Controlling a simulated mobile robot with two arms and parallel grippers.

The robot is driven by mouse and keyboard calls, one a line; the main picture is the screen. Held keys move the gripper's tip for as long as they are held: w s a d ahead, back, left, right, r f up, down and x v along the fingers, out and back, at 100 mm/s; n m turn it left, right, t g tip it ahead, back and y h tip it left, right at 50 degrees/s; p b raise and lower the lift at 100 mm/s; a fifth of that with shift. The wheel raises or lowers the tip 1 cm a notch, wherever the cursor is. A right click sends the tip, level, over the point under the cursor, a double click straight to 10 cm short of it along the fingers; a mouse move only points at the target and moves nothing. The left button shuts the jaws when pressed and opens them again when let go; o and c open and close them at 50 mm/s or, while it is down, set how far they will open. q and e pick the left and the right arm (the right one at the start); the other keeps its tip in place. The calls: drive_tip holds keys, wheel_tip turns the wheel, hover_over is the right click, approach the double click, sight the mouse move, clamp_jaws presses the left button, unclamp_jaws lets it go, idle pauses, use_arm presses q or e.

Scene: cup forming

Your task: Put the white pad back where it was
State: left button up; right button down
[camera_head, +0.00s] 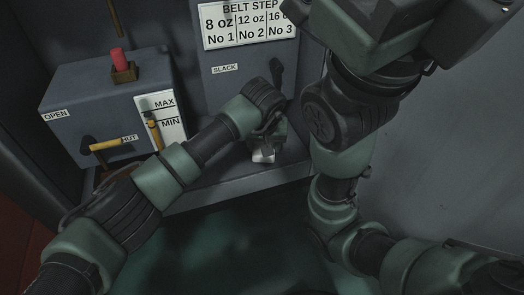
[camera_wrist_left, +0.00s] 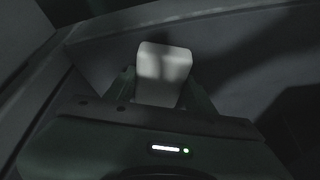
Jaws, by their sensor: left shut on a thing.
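The white pad (camera_wrist_left: 164,66) is a small pale block with rounded corners. In the left wrist view it stands up between the two fingers of my left gripper (camera_wrist_left: 162,88), which is shut on it. In the head view the pad (camera_head: 263,156) shows as a small white patch below my left gripper (camera_head: 266,148), near the front part of the grey ledge. I cannot tell whether the pad touches the ledge. My right arm comes in at the right of the head view, and its gripper's fingers are not seen.
A grey box (camera_head: 105,95) with a red knob (camera_head: 120,60), a yellow-handled lever (camera_head: 105,145) and a MAX/MIN gauge (camera_head: 163,118) stands at the left. A panel with a belt step sign (camera_head: 248,24) and a SLACK label (camera_head: 225,69) rises behind. The ledge (camera_head: 215,190) has bare room.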

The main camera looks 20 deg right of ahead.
use_arm(q)
drive_tip(key=shift+r, duration=0.15)
drive_tip(key=shift+f, duration=0.25)
drive_tip(key=o, duration=1.3)
drive_tip(key=shift+r, duration=0.15)
drive_tip(key=shift+r+p, duration=0.35)
drive_tip(key=shift+r, duration=0.05)
drive_tip(key=p+v, duration=0.7)
drive_tip(key=v, duration=0.4)
drive_tip(key=shift+s+a+r, duration=0.1)
drive_tip(key=shift+s+r, duration=0.05)
drive_tip(key=shift+s, duration=0.05)
